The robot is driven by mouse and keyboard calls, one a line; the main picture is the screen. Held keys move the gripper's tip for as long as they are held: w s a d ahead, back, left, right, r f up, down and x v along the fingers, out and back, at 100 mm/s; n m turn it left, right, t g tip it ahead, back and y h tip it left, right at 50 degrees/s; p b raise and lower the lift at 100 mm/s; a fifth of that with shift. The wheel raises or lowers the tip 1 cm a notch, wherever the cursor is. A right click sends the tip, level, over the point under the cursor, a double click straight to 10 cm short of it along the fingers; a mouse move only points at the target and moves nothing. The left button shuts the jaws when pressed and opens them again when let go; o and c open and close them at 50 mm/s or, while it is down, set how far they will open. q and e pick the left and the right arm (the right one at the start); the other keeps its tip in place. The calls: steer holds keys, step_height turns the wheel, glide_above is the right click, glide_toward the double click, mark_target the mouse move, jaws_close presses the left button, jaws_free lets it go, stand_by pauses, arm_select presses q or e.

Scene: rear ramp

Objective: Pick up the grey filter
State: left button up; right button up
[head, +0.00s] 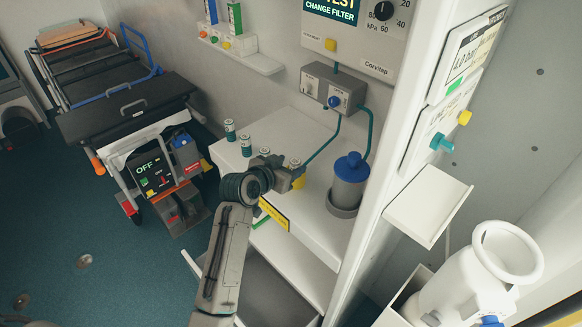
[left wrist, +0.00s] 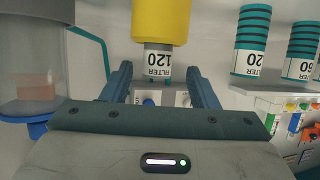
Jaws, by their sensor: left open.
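A filter (left wrist: 157,62) with a grey band and a white "FILTER 120" label shows upside down in the left wrist view, joined to a yellow cylinder (left wrist: 159,20). My left gripper (left wrist: 158,75) is open, with one finger to each side of the label in the picture. I cannot tell whether the filter is fully between the fingers; no contact shows. In the head view my left gripper (head: 293,176) is over the white counter, beside the yellow piece (head: 299,183), and partly covers the filter there. My right gripper is not in view.
Teal-banded filters (head: 230,130) stand on the white counter (head: 288,128) left of the gripper. A blue-capped jar (head: 350,182) stands to the right, with teal hoses (head: 322,143) running from the wall unit. A stretcher (head: 125,105) is at the left.

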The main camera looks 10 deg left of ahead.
mark_target(297, 163)
arm_select(q)
steer(key=p+x, duration=0.1)
steer(key=x, duration=0.4)
steer(key=shift+s+f, duration=0.1)
steer(key=shift+f, duration=0.1)
steer(key=c, duration=1)
